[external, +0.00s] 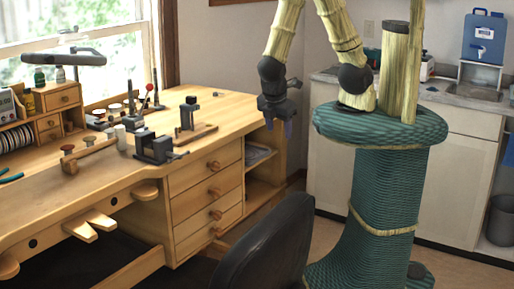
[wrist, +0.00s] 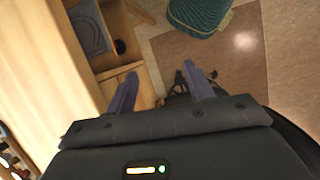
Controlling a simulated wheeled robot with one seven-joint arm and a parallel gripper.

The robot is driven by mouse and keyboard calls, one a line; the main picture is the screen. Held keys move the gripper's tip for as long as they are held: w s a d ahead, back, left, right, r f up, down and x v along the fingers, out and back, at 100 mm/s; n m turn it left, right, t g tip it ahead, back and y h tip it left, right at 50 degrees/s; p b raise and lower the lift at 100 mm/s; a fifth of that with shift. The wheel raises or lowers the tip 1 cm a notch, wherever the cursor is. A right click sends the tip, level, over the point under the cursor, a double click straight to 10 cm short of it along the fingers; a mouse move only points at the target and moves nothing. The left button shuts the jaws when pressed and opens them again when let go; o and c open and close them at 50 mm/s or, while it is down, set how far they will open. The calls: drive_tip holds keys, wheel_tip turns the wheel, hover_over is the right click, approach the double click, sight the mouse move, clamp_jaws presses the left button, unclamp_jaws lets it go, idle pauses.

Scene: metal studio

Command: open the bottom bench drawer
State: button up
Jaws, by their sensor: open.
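The wooden bench (external: 220,118) holds a stack of several drawers with round wooden knobs on its front. The bottom bench drawer (external: 196,242) looks shut, with its knob (external: 216,232) just left of the black chair back. My gripper (external: 278,124) hangs in the air to the right of the drawer stack, in front of the bench's open shelf end and higher than the bottom drawer. In the wrist view my gripper (wrist: 158,90) points down with its two bluish fingers wide apart and nothing between them. The bottom drawer's knob cannot be made out in the wrist view.
A black chair (external: 268,245) stands before the bench, close to the bottom drawer. Open shelves (external: 262,170) lie right of the drawers; they also show in the wrist view (wrist: 95,35). A vise (external: 155,147) sits on the benchtop. Some floor (wrist: 225,50) is clear.

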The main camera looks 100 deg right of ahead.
sight(221, 234)
drive_tip(key=a+f+n+t+h+b, duration=0.2)
drive_tip(key=f+n+h+b, duration=0.15)
drive_tip(key=f+b, duration=0.6)
drive_tip(key=w+a+f+n+t+h+b, duration=0.15)
drive_tip(key=f+n+h+b, duration=0.35)
drive_tip(key=f, duration=0.7)
drive_tip(key=a+f+n+t+h+b, duration=0.1)
drive_tip(key=a+f+n+t+b, duration=0.15)
drive_tip(key=f+b, duration=0.75)
drive_tip(key=w+a+f+n+t+b, duration=0.2)
drive_tip(key=w+a+n+t, duration=0.2)
drive_tip(key=a+n+t, duration=0.4)
drive_tip(key=a+t, duration=0.1)
drive_tip(key=a, duration=0.1)
drive_tip(key=shift+a, duration=0.3)
drive_tip(key=shift+w+f+y+b, duration=0.1)
drive_tip(key=shift+y+b, duration=0.15)
drive_tip(key=shift+b, duration=0.05)
drive_tip(key=b+x, duration=0.3)
drive_tip(key=x, duration=1.4)
drive_tip(key=shift+w+d+f, duration=0.1)
drive_tip(key=shift+d, duration=0.1)
drive_tip(key=shift+c, duration=0.2)
